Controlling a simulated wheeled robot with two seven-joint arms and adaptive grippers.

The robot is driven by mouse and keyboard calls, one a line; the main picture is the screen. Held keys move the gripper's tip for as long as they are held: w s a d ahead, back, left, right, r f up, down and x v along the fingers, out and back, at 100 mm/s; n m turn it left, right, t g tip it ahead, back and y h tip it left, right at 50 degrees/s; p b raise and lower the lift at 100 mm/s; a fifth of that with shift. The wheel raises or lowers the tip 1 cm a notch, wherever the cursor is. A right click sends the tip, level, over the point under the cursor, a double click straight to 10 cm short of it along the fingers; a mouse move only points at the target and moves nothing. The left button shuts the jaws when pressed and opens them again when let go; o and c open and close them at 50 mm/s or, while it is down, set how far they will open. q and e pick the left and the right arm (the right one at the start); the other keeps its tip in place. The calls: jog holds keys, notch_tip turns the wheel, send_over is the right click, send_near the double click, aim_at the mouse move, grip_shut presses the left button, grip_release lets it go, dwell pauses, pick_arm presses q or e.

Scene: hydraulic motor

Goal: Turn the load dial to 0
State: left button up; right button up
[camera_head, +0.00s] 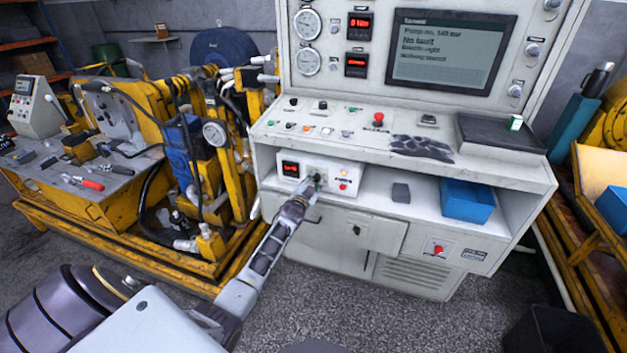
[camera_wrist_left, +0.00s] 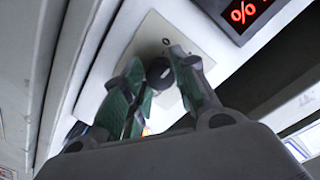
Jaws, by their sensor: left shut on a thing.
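The load dial (camera_wrist_left: 159,72) is a small dark round knob on a pale square plate, seen between my fingers in the left wrist view. It sits on the white control box (camera_head: 341,168) on the console's lower shelf. My left gripper (camera_head: 314,180) reaches the box front, and its fingertips cover the dial in the head view. In the left wrist view its green-padded fingers (camera_wrist_left: 157,80) are shut on the dial from both sides. The dial's pointer setting cannot be read. My right gripper is not in view.
A red readout (camera_wrist_left: 246,12) sits beside the dial's plate. On the box are a red readout (camera_head: 290,169) and a red button (camera_head: 342,185). A grey block (camera_head: 400,193) and a blue bin (camera_head: 467,201) stand right of it on the shelf. A yellow rig (camera_head: 160,255) stands to the left.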

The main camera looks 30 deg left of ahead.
pick_arm(q)
jog(key=n+p, duration=0.1)
jog(key=n, duration=0.2)
jog(key=shift+f+n+h+p, duration=0.15)
jog(key=shift+n+p, duration=0.15)
jog(key=shift+n, duration=0.5)
jog(key=shift+n+h+p, duration=0.15)
jog(key=shift+n+p, duration=0.15)
jog(key=shift+n, duration=0.5)
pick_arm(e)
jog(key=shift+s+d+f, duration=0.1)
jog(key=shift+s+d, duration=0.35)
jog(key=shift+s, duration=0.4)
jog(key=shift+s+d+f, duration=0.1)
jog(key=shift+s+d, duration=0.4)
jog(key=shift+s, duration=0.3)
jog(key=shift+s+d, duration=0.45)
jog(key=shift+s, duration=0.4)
pick_arm(q)
jog(key=o, duration=1)
jog(key=shift+s, duration=0.1)
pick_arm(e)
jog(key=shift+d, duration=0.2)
pick_arm(q)
jog(key=shift+s, duration=0.1)
jog(key=shift+s+d, duration=0.2)
jog(key=shift+s, duration=0.5)
jog(key=v, duration=1)
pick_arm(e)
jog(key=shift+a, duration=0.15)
